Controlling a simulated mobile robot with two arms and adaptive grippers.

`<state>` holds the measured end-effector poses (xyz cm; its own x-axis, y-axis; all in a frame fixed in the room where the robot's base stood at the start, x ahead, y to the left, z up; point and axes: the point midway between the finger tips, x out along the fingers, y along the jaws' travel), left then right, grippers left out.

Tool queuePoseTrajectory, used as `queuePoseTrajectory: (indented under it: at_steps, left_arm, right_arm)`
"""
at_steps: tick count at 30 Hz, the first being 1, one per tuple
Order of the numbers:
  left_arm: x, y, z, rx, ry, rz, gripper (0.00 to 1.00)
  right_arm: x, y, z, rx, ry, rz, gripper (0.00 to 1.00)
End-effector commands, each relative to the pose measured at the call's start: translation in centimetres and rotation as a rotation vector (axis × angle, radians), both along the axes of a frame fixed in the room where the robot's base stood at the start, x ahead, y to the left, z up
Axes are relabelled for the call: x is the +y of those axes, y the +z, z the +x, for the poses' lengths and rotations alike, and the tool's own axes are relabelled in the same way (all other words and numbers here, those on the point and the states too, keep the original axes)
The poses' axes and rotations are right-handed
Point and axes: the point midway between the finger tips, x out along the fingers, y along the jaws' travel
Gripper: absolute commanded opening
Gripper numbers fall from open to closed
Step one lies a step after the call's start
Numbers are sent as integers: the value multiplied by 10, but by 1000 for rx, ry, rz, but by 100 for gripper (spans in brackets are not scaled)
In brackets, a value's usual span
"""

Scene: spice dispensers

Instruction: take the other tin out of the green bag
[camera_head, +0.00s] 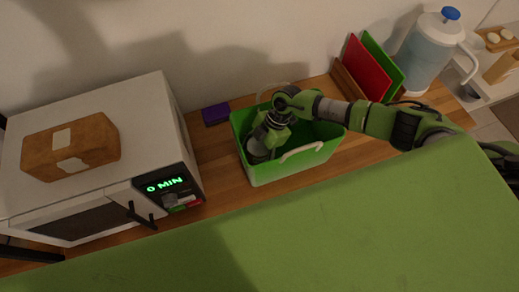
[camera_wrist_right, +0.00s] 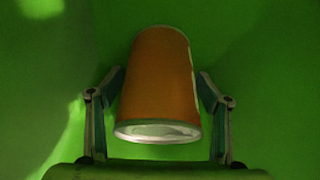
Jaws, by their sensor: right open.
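The green bag (camera_head: 296,168) stands on the wooden counter, an open box-like bag with a pale handle at its front. My right gripper reaches down into its left part; its fingertips are hidden from the head view. In the right wrist view, an orange tin (camera_wrist_right: 160,82) with a pale metal rim is inside the bag, with green walls all around. The open fingers of my right gripper (camera_wrist_right: 160,92) are on either side of the tin, with small gaps visible. The tin does not show in the head view. My left gripper is not in view.
A white microwave (camera_head: 95,160) with a brown package (camera_head: 72,147) on top stands to the left. A purple block (camera_head: 215,114) lies behind the bag. Red (camera_head: 367,68) and green boards and a water jug (camera_head: 428,55) stand at the back right.

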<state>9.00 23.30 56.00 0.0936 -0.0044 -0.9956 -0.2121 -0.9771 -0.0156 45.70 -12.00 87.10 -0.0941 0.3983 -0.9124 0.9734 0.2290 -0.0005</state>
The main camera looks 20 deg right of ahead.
Motion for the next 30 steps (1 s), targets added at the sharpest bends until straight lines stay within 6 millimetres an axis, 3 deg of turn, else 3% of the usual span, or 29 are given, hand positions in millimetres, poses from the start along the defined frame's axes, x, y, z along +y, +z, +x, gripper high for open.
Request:
queuePoseTrajectory:
  at_steps: [9, 15, 30]
  left_arm:
    - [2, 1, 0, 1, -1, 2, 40]
    - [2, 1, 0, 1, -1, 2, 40]
    - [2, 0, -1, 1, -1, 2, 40]
  right_arm:
    - [2, -6, 0, -1, 0, -1, 71]
    - [2, -6, 0, -1, 0, 0, 19]
    - [2, 2, 1, -4, -1, 2, 18]
